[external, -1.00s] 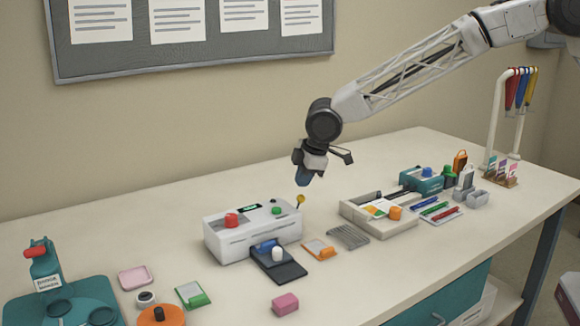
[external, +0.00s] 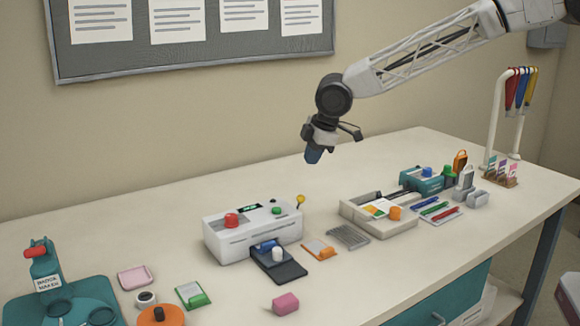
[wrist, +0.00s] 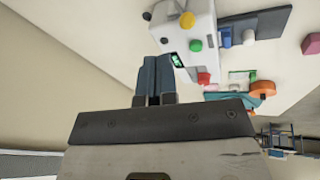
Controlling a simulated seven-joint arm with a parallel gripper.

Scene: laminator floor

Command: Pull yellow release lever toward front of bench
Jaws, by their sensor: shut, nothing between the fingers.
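The yellow release lever (external: 300,199) stands up at the right end of the white laminator (external: 245,230), with a round knob on a thin stem. In the wrist view the yellow knob (wrist: 187,20) shows at the top, beside the laminator's end. My gripper (external: 313,157) is in the air above and behind the lever, clear of it. In the wrist view its blue fingers (wrist: 155,75) are together and empty, apart from the laminator.
The laminator has a red knob (external: 232,220) and a green button (external: 275,210) on top. A dark slide (external: 285,271) juts out in front. A beige tray (external: 380,231) stands to the right. The bench behind the laminator is clear.

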